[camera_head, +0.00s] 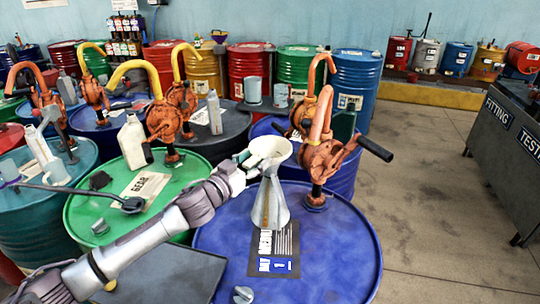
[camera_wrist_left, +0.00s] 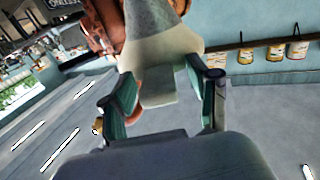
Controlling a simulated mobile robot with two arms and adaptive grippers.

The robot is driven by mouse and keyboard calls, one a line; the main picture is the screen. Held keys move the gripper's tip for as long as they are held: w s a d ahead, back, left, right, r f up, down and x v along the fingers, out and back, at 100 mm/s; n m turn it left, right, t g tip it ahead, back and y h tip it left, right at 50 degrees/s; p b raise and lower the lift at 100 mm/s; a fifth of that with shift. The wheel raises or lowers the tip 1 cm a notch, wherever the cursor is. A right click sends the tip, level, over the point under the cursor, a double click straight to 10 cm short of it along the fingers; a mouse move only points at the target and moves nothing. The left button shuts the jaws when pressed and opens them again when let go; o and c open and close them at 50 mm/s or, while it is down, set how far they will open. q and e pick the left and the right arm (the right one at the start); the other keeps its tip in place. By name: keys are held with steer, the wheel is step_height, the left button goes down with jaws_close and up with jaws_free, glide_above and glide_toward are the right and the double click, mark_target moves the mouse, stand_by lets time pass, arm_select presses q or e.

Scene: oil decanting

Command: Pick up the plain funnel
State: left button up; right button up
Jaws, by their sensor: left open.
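The plain funnel (camera_head: 270,150) is cream with a wide mouth. It sits on top of a grey metal conical measure (camera_head: 270,205) on the blue drum; its spout is hidden. In the left wrist view the picture is upside down, and the funnel (camera_wrist_left: 160,55) shows with a flat tab, the grey measure (camera_wrist_left: 150,18) beyond it. My left gripper (camera_head: 250,158) is at the funnel's left side. In the wrist view its open fingers (camera_wrist_left: 162,95) lie on both sides of the tab, with gaps visible. My right gripper is not in view.
An orange hand pump (camera_head: 318,155) with a black handle stands close behind the funnel on the blue drum (camera_head: 335,250). A labelled card (camera_head: 275,250) lies in front of the measure. A green drum (camera_head: 85,215) with a cream jug (camera_head: 133,142) is left. Floor is clear at right.

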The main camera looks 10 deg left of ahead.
arm_select(q)
jaws_close()
stand_by(0.3)
steer(key=shift+r, duration=0.1)
